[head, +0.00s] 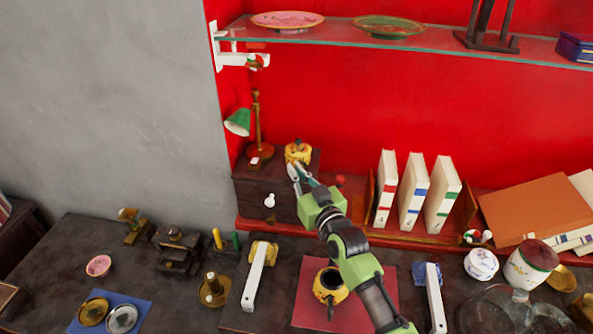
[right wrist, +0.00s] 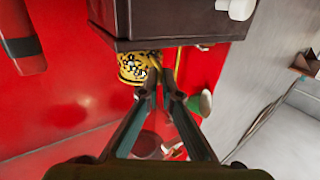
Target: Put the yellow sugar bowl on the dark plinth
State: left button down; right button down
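The yellow sugar bowl (head: 298,151), with an orange lid and dark markings, is at the right end of the top of the dark plinth (head: 253,190). It looks upright. My right gripper (head: 296,172) reaches its front side from below right. In the right wrist view, turned over, the spotted bowl (right wrist: 133,68) lies at the left of my close-set fingertips (right wrist: 160,80), at the edge of the dark plinth (right wrist: 180,20). A narrow gap shows between the fingers. Whether they hold part of the bowl is unclear. My left gripper is not in view.
A green-shaded lamp (head: 238,122) stands left of the bowl on the same dark block. Upright books (head: 413,190) are to the right. A glass shelf (head: 340,38) hangs above. A yellow-and-black pot (head: 328,285) is on a red mat (head: 305,312) below.

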jog(key=c, duration=2.6)
grip_release()
jog(key=shift+f, duration=0.15)
jog(key=o, duration=0.3)
jog(key=shift+b+v, duration=1.1)
jog(key=shift+v, duration=4.95)
